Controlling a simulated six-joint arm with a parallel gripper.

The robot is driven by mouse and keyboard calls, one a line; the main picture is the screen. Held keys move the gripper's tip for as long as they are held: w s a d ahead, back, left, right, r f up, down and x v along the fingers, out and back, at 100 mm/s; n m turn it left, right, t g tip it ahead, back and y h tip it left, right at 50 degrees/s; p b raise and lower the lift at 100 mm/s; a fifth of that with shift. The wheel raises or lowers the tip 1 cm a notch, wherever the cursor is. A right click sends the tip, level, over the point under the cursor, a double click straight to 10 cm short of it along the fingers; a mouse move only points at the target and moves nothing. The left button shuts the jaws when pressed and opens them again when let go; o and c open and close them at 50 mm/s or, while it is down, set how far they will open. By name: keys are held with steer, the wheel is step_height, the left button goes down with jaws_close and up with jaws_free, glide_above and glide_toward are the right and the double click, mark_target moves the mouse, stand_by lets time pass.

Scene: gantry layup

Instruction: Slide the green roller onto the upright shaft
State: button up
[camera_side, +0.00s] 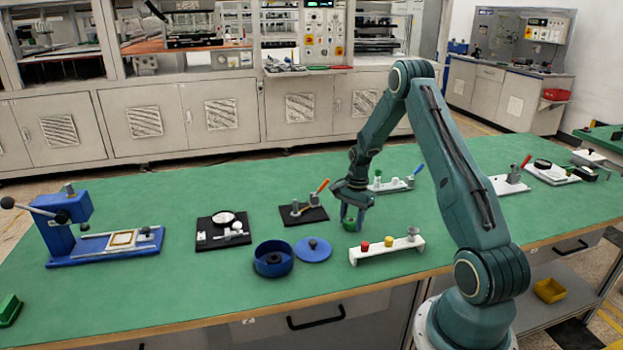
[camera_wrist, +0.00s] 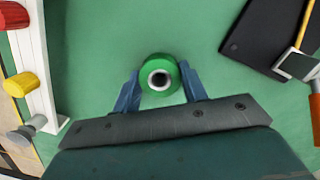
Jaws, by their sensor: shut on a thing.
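The green roller (camera_wrist: 160,60) is a short cylinder with a pale ring around a dark central hole. My gripper (camera_wrist: 160,80) is shut on it, one finger on each side, and the hole faces the wrist camera. In the side view the roller (camera_side: 349,224) hangs under my gripper (camera_side: 351,208), behind the white rack; I cannot tell whether it touches the table. I cannot tell for certain which upright is the shaft.
A black plate (camera_side: 318,214) with grey posts and an orange-handled tool lies left of my gripper. A blue pot (camera_side: 273,260) and blue lid (camera_side: 313,249) are further left. A white plate (camera_side: 400,187) with a blue-handled tool lies behind. Green table (camera_side: 200,290) is clear at front left.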

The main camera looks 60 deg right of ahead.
mark_target(348, 218)
step_height(348, 218, up, 20)
steer(key=shift+f, duration=0.15)
stand_by(0.4)
steer(key=shift+w+f, duration=0.1)
stand_by(0.5)
steer(key=shift+w+a+f+m+t, duration=0.15)
steer(key=shift+w+a+f+m, duration=0.65)
steer(key=shift+w, duration=2.1)
steer(key=shift+w+a+f+m+t, duration=0.1)
steer(key=shift+w+a+f+m, duration=0.25)
steer(key=shift+w+f+m, duration=1.8)
steer(key=shift+w+a+f+m+t, duration=0.2)
steer(key=shift+w+a, duration=0.35)
steer(key=shift+w, duration=3.15)
steer(key=shift+f, duration=0.15)
steer(key=shift+f, duration=2.75)
steer(key=shift+f, duration=1.45)
